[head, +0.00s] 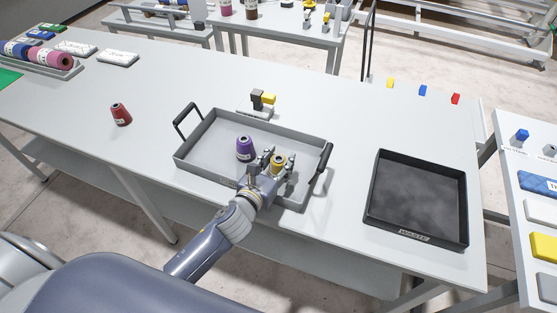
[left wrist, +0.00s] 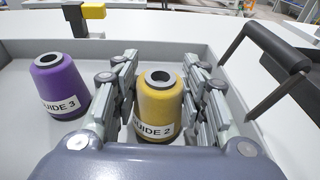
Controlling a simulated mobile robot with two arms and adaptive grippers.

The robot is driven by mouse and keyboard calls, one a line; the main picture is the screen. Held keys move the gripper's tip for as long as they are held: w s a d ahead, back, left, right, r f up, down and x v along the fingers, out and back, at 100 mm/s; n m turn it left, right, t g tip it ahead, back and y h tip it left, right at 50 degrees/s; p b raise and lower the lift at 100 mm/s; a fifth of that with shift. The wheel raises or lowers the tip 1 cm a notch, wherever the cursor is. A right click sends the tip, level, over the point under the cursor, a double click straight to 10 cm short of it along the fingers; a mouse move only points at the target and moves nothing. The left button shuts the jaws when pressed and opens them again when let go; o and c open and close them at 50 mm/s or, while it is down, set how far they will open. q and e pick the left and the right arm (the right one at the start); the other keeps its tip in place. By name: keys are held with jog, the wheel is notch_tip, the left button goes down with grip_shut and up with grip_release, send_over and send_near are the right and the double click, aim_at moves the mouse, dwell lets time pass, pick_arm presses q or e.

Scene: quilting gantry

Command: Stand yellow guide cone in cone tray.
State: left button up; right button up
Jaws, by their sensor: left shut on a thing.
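The yellow guide cone (head: 278,162) stands upright inside the grey cone tray (head: 214,124), near its right side. In the left wrist view the yellow cone (left wrist: 160,98) bears a label reading in part "UIDE 2". My left gripper (head: 272,163) has its fingers on both sides of the yellow cone and is shut on it; the gripper also shows in the left wrist view (left wrist: 160,95). The cone's base is partly hidden. A purple cone (head: 245,148), labelled in part "UIDE 3" in the left wrist view (left wrist: 60,84), stands upright in the tray to the left. My right gripper is out of view.
A red cone (head: 121,114) stands on the table (head: 150,75) left of the tray. A black waste tray (head: 418,232) lies at the right. A small grey and yellow device (head: 257,100) is behind the tray. The tray has black raised handles (head: 323,159).

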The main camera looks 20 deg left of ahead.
pick_arm(q)
jog(key=shift+f, duration=0.15)
jog(key=o, duration=1)
jog(key=shift+o, duration=0.5)
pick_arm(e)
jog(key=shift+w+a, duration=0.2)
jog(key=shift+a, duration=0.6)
pick_arm(q)
jog(key=shift+r, duration=0.2)
jog(key=shift+s, duration=0.25)
jog(key=b+v, duration=0.1)
jog(key=v, duration=0.8)
jog(key=shift+s+a+b, duration=0.1)
jog(key=shift+s+b, duration=0.25)
jog(key=shift+b, duration=0.05)
jog(key=shift+v, duration=0.9)
jog(key=shift+r, duration=0.1)
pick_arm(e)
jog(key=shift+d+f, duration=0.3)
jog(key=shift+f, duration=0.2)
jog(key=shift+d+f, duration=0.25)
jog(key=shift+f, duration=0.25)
